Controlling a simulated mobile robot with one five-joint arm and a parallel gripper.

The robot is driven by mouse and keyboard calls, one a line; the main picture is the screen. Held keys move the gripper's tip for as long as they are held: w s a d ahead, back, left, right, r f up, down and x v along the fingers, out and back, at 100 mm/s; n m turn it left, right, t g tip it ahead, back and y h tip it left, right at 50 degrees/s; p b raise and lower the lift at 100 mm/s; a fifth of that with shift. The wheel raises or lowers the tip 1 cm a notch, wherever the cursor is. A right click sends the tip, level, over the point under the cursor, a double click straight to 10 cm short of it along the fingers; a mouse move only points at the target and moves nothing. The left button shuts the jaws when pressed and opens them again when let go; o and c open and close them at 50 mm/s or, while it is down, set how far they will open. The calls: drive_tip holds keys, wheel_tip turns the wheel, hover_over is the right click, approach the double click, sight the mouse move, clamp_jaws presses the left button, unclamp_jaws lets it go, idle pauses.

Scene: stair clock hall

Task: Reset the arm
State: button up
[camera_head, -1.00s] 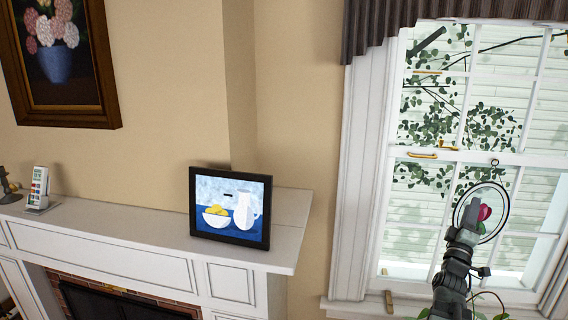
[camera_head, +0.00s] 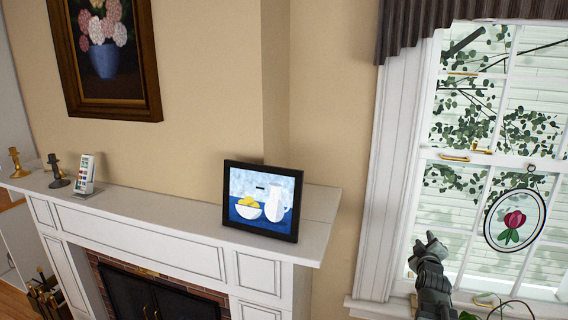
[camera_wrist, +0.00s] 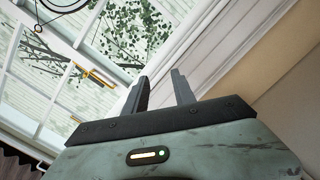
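My arm rises in front of the window at the lower right of the head view, with my gripper (camera_head: 428,245) at its upper end, left of the hanging round ornament. In the wrist view my gripper (camera_wrist: 160,84) shows two dark fingers standing apart with nothing between them. Beyond the fingertips are the window panes and the white window frame. The lower part of the arm is cut off by the bottom edge of the head view.
A round rose ornament (camera_head: 515,220) hangs before the window (camera_head: 470,150). Plant leaves (camera_head: 490,305) are near the sill. A framed picture (camera_head: 262,200) stands on the white mantel (camera_head: 150,215), with candlesticks (camera_head: 57,172) and a small colour-patched stand (camera_head: 86,175) at left.

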drive_tip(key=a+f+m+g+y, duration=0.1)
drive_tip(key=a+f+g+y, duration=0.2)
drive_tip(key=a+f, duration=0.5)
drive_tip(key=a+f+m+g+y, duration=0.1)
drive_tip(key=a+f+g+y, duration=0.2)
drive_tip(key=a+f, duration=0.55)
drive_tip(key=s+a+f+m+g, duration=0.1)
drive_tip(key=s+a+g, duration=0.3)
drive_tip(key=s+a, duration=0.4)
drive_tip(key=s+a+f+m+g+y, duration=0.1)
drive_tip(key=s+a+f+m+g, duration=0.1)
drive_tip(key=s+a+g, duration=0.3)
drive_tip(key=s+a+f, duration=0.1)
drive_tip(key=s+a, duration=0.3)
drive_tip(key=shift+a+f+m, duration=0.3)
drive_tip(key=shift+f, duration=0.05)
